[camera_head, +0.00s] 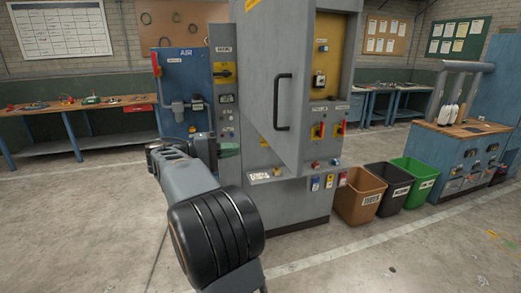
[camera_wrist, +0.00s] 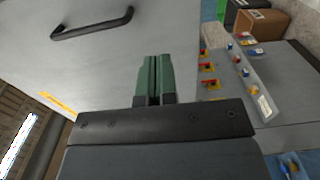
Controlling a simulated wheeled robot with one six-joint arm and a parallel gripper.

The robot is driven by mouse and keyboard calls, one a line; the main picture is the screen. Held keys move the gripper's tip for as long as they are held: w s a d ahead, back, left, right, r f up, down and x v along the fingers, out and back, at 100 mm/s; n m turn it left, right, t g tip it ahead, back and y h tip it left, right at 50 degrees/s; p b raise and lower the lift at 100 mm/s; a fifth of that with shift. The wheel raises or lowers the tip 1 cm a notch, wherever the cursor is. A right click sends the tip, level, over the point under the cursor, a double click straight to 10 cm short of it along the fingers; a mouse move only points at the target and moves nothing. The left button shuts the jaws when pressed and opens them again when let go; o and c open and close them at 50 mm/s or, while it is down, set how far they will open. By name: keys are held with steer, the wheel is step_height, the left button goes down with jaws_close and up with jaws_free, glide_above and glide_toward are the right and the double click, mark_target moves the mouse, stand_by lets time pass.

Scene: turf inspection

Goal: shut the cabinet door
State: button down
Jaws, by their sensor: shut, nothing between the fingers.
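The grey cabinet door (camera_head: 262,60) stands partly open in the head view. Part of the yellow inside of the cabinet (camera_head: 325,55) shows to its right. The door has a black bar handle (camera_head: 282,102). My gripper (camera_head: 230,149) is at the left of the door, low, with its green fingers pointing right. In the wrist view the shut, empty gripper (camera_wrist: 155,60) lies in front of the grey door face (camera_wrist: 100,65), with the handle (camera_wrist: 92,24) at the upper left. I cannot tell whether the fingertips touch the door.
Below the cabinet opening is a panel of switches and buttons (camera_head: 321,165). A brown bin (camera_head: 360,195), a black bin and a green bin (camera_head: 415,180) stand at the right. A blue air panel (camera_head: 180,75) is at the left. The floor in front is open.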

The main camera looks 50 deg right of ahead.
mark_target(287, 143)
steer(key=p+x, duration=0.1)
steer(key=x, duration=1.2)
steer(key=shift+s+d+r+p, duration=0.2)
steer(key=shift+r+p, duration=0.05)
steer(key=shift+p, duration=0.1)
